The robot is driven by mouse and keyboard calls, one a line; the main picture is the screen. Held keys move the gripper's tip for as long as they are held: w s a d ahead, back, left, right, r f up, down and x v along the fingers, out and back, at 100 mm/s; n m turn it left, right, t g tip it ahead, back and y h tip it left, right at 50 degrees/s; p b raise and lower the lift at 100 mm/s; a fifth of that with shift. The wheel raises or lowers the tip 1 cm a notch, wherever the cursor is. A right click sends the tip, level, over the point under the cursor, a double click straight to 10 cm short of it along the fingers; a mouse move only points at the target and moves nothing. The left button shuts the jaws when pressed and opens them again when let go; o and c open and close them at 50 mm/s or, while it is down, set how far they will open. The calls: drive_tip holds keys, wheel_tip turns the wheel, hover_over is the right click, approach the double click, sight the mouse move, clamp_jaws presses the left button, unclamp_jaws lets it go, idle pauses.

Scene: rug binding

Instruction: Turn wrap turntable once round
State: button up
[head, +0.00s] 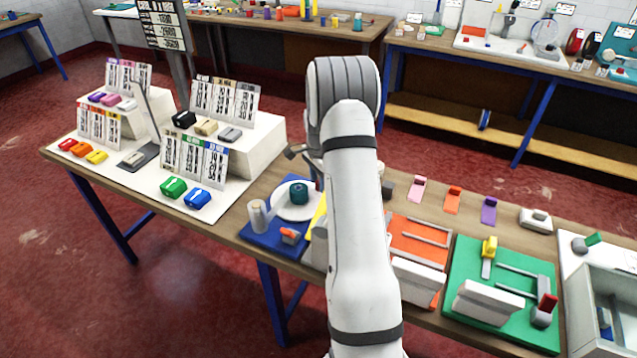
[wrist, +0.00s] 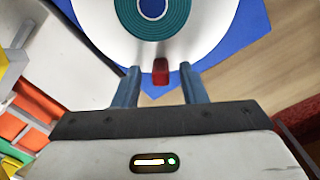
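The wrap turntable is a round white disc (head: 292,213) on a blue base (head: 272,243), left of my arm in the head view. A teal roll (head: 299,192) sits at its middle. In the wrist view the white disc (wrist: 95,22) and the teal ring-shaped roll (wrist: 184,12) fill the top. A small red peg (wrist: 160,66) stands at the disc's near rim. My gripper (wrist: 157,76) is open, with one finger on each side of the peg and gaps between. In the head view my arm hides the gripper.
A pale cylinder (head: 257,215) and a grey and orange piece (head: 290,236) stand on the blue base. A white display (head: 240,143) with cards and coloured boxes stands left. An orange tray (head: 418,240) and a green fixture board (head: 463,262) lie right of my arm.

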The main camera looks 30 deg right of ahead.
wheel_tip(320, 180, up, 7)
drive_tip(key=shift+f+b, duration=0.1)
drive_tip(key=shift+b, duration=0.4)
